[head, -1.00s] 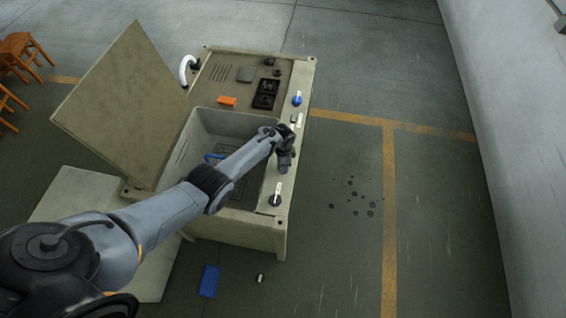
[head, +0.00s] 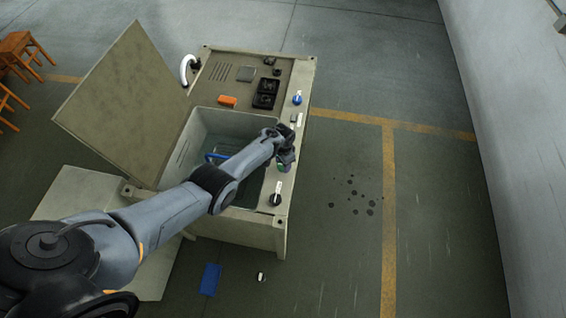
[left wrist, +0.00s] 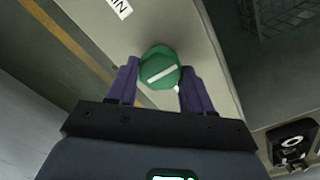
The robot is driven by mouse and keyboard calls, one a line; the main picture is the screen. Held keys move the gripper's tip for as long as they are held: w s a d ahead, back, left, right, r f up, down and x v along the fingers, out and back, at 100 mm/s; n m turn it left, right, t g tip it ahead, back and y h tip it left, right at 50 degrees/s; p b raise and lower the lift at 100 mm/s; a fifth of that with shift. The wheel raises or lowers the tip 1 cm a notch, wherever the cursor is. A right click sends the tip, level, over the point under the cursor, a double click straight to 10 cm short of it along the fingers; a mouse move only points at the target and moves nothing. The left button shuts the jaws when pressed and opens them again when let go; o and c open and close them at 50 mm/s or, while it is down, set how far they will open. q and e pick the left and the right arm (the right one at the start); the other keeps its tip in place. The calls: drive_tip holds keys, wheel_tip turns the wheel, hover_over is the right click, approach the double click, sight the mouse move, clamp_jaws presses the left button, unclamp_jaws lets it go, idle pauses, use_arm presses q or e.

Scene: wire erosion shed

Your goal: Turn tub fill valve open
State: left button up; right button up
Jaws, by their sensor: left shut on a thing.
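The tub fill valve shows as a round green knob (left wrist: 160,72) with a white bar across its face, between my two purple fingers in the left wrist view. The bar runs nearly from finger to finger, tilted slightly up to the right. My left gripper (head: 285,160) is shut on this knob on the machine's right-hand rail. In the head view, only a little of the green knob (head: 281,168) shows beneath the gripper. The open tub (head: 240,205) lies left of the rail, and my arm crosses over it. My right gripper is out of view.
A blue knob (head: 297,99) and a black knob (head: 275,199) sit farther along the rail. The raised lid (head: 125,105) stands left of the tub. An orange block (head: 228,101) lies on the machine top. The floor to the right is clear.

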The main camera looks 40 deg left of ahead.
use_arm(q)
drive_tip(key=o, duration=1)
drive_tip(key=shift+o, duration=0.2)
drive_tip(key=shift+r, duration=0.1)
drive_tip(key=shift+r+p, duration=0.25)
drive_tip(key=shift+p, duration=0.05)
wheel_tip(320, 180, up, 10)
drive_tip(key=p, duration=0.3)
drive_tip(key=shift+p, duration=0.3)
